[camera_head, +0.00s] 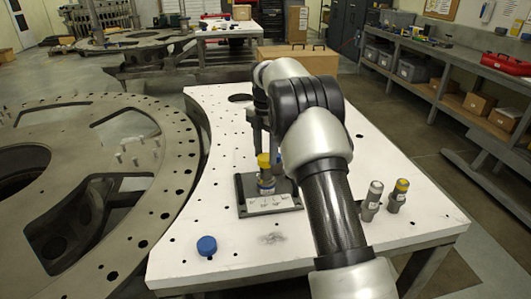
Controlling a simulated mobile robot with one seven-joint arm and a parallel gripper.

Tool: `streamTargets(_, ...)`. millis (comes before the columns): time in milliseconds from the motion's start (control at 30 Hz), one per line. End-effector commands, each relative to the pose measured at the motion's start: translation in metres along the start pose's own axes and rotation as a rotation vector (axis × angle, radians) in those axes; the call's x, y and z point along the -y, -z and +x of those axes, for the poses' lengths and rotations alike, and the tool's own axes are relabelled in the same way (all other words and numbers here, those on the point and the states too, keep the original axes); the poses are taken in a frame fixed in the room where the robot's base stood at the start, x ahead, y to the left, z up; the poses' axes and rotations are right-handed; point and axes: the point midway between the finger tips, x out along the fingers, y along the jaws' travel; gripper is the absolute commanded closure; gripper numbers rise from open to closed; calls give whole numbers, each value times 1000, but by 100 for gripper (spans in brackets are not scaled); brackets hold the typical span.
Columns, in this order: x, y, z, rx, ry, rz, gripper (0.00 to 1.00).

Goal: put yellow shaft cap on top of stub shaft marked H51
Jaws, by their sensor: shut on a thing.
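The yellow shaft cap (264,160) is at the top of a silver stub shaft (266,183) on a dark base block. I cannot tell whether it rests on the shaft or hangs just above it. My gripper (262,150) points down and is shut on the yellow cap; its fingers are small and partly hidden by my arm. The block's front has a white label strip (270,203), whose marks are too small to read, so I cannot tell which shaft is H51. A bluish piece shows just right of the yellow cap, partly hidden behind my arm.
A blue cap (207,245) lies on the white table (225,270) at the front left. Two loose metal cylinders, one grey-topped (372,198) and one yellow-topped (398,196), stand right of my arm. A large drilled ring plate (170,165) borders the table's left side.

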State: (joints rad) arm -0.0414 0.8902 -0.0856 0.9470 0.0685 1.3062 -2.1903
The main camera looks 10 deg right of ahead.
Motion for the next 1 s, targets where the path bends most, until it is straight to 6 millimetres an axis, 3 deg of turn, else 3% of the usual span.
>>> streamTargets(167, 0, 0, 0, 0, 0, 0, 79)
streamTargets(200, 0, 0, 0, 0, 0, 0, 54)
streamTargets(300, 0, 0, 0, 0, 0, 0, 37)
streamTargets(333, 0, 0, 0, 0, 0, 0, 36)
streamTargets(733, 0, 0, -10, 1, -2, 0, 36)
streamTargets(867, -1, 0, -33, 1, -4, 0, 36)
streamTargets(1000, -1, -1, -68, 3, -5, 0, 36)
